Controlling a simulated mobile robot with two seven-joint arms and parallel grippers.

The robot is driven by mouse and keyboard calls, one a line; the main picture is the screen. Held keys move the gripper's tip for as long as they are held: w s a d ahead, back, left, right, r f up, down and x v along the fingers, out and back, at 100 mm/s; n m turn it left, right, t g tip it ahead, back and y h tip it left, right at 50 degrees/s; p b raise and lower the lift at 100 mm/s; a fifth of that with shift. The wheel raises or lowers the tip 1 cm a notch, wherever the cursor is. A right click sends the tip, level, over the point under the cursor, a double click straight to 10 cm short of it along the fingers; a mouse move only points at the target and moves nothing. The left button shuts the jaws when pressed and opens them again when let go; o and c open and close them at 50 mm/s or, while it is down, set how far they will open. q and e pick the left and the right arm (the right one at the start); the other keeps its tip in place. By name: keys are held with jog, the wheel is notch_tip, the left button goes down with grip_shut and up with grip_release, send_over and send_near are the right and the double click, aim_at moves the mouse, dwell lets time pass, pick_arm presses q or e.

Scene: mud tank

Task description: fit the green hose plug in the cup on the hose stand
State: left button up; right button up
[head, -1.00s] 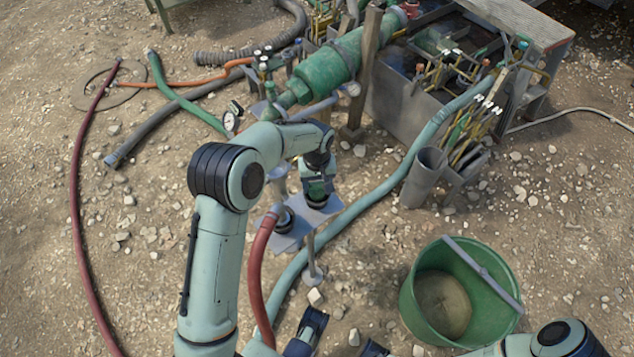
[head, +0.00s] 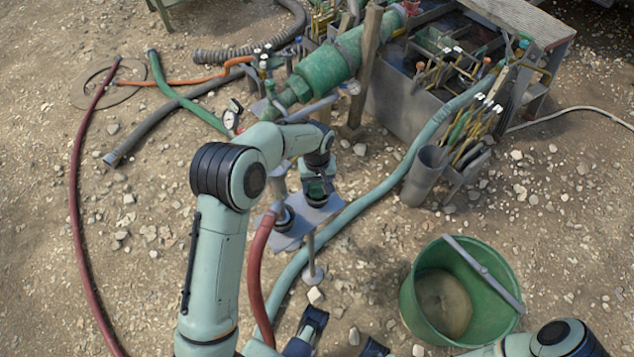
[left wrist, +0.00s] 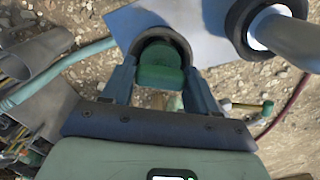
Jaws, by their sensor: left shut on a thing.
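The hose stand (head: 287,240) is a grey plate on a post. My left gripper (head: 318,187) is over its far right part, pointing down and shut on the green hose plug (left wrist: 160,76). In the left wrist view the plug sits between the fingers, and the dark rim of the cup (left wrist: 160,37) curves around its far side. The plug looks lined up with the cup; how deep it sits I cannot tell. A second dark cup (head: 284,217) with a red hose end stands beside it. My right gripper (head: 343,331) is open and empty at the bottom of the head view.
A green bucket (head: 408,300) stands at the lower right. A grey tank (head: 385,100) and a tool holder (head: 424,180) stand at the back right.

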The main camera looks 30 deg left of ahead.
pick_arm(q)
jog(key=shift+f, duration=0.45)
pick_arm(e)
jog(key=shift+f, duration=0.25)
pick_arm(q)
jog(key=o, duration=1.2)
jog(key=shift+c, duration=0.2)
jog(key=shift+r, duration=0.2)
notch_tip(320, 180, up, 13)
jog(key=p, duration=0.2)
pick_arm(e)
jog(key=r, duration=0.1)
jog(key=w+r, duration=0.1)
jog(key=r, duration=0.1)
